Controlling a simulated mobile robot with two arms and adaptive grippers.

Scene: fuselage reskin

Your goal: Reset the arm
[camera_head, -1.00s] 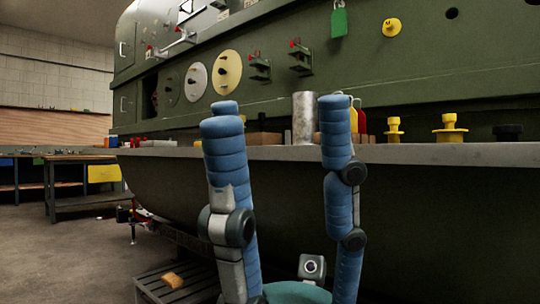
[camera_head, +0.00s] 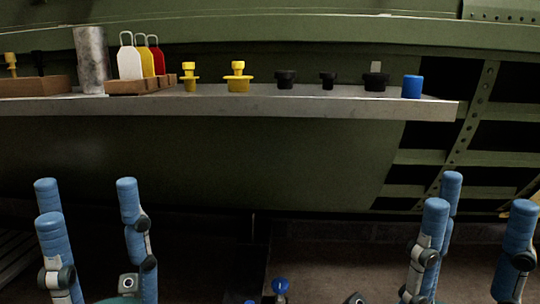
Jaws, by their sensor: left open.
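My left arm (camera_head: 132,205) shows at the lower left as blue padded links with grey joints, standing nearly upright below the shelf. My right arm (camera_head: 432,225) shows at the lower right in a similar upright, folded pose. Both arms stand apart from the shelf in the picture. No gripper fingers can be made out at either arm, and I see nothing held.
A grey shelf (camera_head: 300,106) runs along the green fuselage. It bears a metal cylinder (camera_head: 92,62), white, yellow and red tags, yellow plugs (camera_head: 237,78), black plugs (camera_head: 286,80) and a blue cylinder (camera_head: 412,87). An open ribbed frame (camera_head: 465,130) is at right.

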